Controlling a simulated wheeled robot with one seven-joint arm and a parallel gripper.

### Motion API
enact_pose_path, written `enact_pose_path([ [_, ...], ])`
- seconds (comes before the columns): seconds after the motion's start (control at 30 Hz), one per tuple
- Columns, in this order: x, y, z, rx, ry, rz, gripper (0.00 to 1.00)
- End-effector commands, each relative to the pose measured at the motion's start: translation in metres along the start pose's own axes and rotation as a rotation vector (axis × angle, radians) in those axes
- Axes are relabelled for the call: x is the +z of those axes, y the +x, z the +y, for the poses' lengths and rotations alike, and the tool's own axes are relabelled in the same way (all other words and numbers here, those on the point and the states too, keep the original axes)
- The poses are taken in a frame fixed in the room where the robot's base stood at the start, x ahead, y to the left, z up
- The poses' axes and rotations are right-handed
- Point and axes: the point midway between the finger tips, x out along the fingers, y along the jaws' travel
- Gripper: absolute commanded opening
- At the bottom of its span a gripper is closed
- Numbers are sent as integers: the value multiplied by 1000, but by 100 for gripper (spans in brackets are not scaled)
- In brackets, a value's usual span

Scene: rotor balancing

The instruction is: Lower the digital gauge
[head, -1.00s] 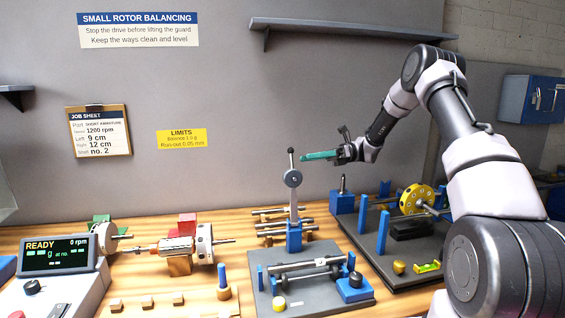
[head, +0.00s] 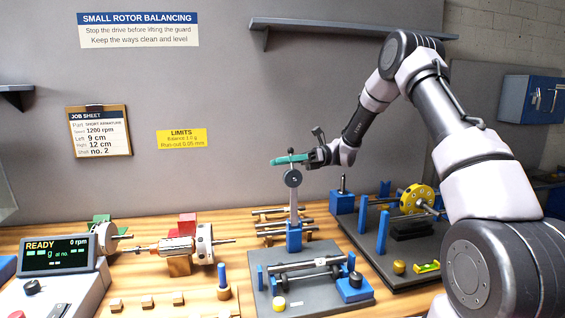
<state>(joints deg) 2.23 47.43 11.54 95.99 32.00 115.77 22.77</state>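The gauge (head: 292,178), a round grey head on a slim upright post with a dark knob on top, stands on a blue base (head: 293,238) near the back of the bench. My gripper (head: 280,161) reaches in from the right, level, with its long teal fingers crossing the post between the knob and the round head. The fingers are seen side-on, one in front of the other, so the gap between them and any contact with the post cannot be told. The gauge's face is too small to read.
Metal shafts (head: 283,225) lie beside the gauge base. In front is a grey plate (head: 322,297) with blue posts and a rod. To the right, a dark plate (head: 375,240) carries a yellow disc (head: 416,198). A rotor (head: 178,245) lies left.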

Motion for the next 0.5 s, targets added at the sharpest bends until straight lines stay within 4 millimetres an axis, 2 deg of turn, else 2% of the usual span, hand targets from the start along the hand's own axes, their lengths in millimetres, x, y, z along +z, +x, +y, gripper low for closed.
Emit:
enact_pose_path([
  [0.03,0,0,0,0,0,0,23],
  [0.1,0,0,0,0,0,0,0],
  [0.5,0,0,0,0,0,0,0],
])
